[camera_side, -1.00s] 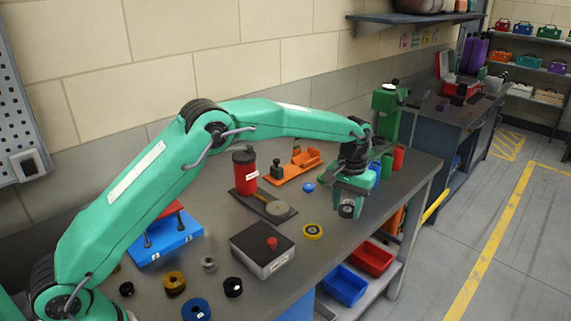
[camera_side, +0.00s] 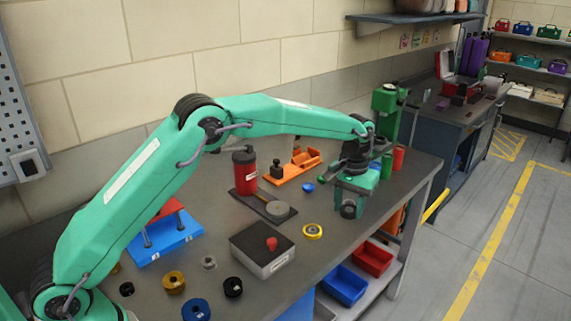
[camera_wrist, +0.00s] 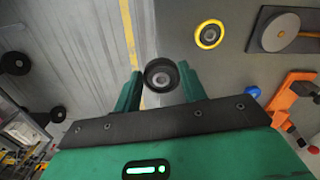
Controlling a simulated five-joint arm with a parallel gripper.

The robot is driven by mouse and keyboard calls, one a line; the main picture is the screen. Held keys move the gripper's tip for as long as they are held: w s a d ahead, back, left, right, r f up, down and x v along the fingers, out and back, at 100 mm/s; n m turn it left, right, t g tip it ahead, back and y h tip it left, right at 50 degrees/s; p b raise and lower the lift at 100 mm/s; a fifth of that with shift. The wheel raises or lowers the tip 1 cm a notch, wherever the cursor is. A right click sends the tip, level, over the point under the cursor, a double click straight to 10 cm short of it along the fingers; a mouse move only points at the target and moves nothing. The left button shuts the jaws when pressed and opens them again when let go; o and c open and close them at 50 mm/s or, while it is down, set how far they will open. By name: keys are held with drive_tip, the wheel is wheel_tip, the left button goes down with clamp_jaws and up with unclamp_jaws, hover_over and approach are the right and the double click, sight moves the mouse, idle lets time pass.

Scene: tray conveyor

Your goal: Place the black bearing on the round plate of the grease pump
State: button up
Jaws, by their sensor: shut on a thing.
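My gripper (camera_side: 350,204) is shut on a black bearing (camera_wrist: 161,75), held between its two green fingers above the right end of the bench. The bearing also shows below the gripper in the side view (camera_side: 348,210). The grease pump (camera_side: 245,172) has a red reservoir on a dark base left of my gripper. Its round grey plate (camera_side: 277,209) is bare and lies left of the held bearing, apart from it. In the wrist view the plate (camera_wrist: 281,31) is at the upper right.
A yellow bearing (camera_side: 312,231) lies between my gripper and a dark box with a red knob (camera_side: 262,249). Loose bearings, including a black one (camera_side: 233,287), lie at the front left. An orange tool (camera_side: 294,167) stands behind the pump. Cups (camera_side: 398,158) stand behind my gripper.

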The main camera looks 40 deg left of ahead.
drive_tip(key=s+a+r, duration=0.2)
drive_tip(key=s+a, duration=0.5)
drive_tip(key=a, duration=0.5)
drive_tip(key=shift+r, duration=0.2)
drive_tip(key=shift+a, duration=0.1)
hover_over(276, 209)
wheel_tip(276, 209, down, 7)
drive_tip(key=shift+f, duration=2)
drive_tip(key=shift+f, duration=0.1)
